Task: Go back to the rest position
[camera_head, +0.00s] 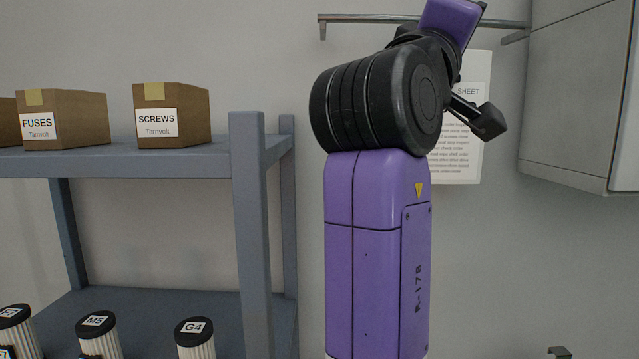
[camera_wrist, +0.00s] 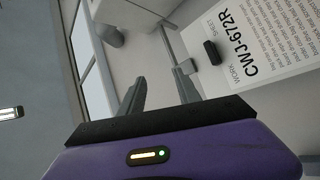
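My gripper (camera_wrist: 160,85) shows in the wrist view with its two grey fingers apart and nothing between them. In the head view my purple and black arm rises upright and bends at the top. The gripper's fingers cannot be made out there. The wrist view looks toward a white work sheet (camera_wrist: 265,40) on the wall, marked CWJ-672R, to the right of the fingers. In the head view the sheet (camera_head: 466,150) is partly hidden behind my arm.
A grey-blue shelf (camera_head: 246,190) at left holds a FUSES box (camera_head: 62,118) and a SCREWS box (camera_head: 171,115). Below stand ribbed cylinders, including M5 (camera_head: 97,332) and G4 (camera_head: 195,338). A metal rail (camera_head: 345,18) runs along the wall. A grey cabinet (camera_head: 580,100) hangs at right.

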